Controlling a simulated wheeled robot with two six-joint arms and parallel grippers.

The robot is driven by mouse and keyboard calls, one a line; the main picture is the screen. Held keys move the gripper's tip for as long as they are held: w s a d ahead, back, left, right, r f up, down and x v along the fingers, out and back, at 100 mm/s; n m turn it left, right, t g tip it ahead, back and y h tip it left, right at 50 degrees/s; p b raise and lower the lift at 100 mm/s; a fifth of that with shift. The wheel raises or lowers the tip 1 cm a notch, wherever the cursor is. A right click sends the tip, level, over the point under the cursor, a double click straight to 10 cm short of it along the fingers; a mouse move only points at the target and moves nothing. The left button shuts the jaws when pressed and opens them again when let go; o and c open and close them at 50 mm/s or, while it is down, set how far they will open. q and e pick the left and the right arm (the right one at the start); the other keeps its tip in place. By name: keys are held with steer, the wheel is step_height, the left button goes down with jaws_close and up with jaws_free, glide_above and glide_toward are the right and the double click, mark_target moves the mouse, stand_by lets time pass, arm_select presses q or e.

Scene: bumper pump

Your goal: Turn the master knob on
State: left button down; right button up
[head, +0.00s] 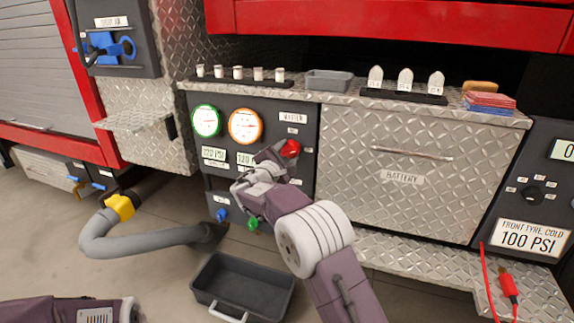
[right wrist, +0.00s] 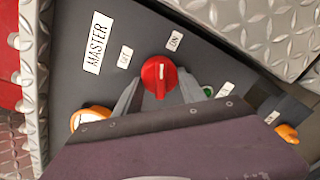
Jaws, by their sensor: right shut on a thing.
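The red master knob (head: 290,148) is on the dark pump panel (head: 272,110), below and beside the MASTER label (head: 292,118).
A green gauge (head: 206,121) and an orange gauge (head: 245,126) sit left of the knob. Blue and green fittings (head: 252,223) are lower down. A dark tray (head: 245,290) and a grey hose (head: 140,242) lie on the floor. A metal BATTERY cabinet (head: 390,200) is to the right.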

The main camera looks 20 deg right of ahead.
steer(key=m+b, duration=0.3)
steer(key=b, duration=0.1)
steer(key=shift+f+y, duration=0.2)
steer(key=shift+y, duration=0.1)
steer(key=shift+r+m+b, duration=0.2)
steer(key=shift+m+b, duration=0.55)
steer(key=shift+m, duration=0.05)
steer(key=o, duration=1.4)
steer(key=shift+r, duration=0.1)
steer(key=p+v, duration=0.2)
steer(key=v, duration=0.7)
steer(key=shift+s, duration=0.1)
